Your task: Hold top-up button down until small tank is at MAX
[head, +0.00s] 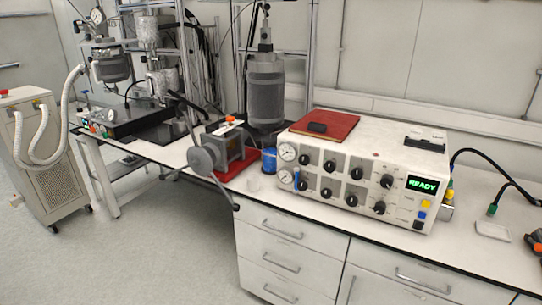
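A white control box (360,165) stands on the bench, its green display (422,185) reading READY. Below the display are a yellow button (425,203) and a blue button (422,214); I cannot read which one is top-up. A small blue vessel (268,160) stands between the box and a pump-like device (228,146); it may be the small tank. Its level and any MAX mark are too small to read. Neither of my grippers shows in the head view, and nothing touches the buttons.
A red folder (318,127) lies on the box. A tall grey cylinder (266,92) stands behind the blue vessel. A white pad (492,229) with a black cable lies right of the box. A wheeled cabinet (45,150) stands at left; the floor (150,250) in front is clear.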

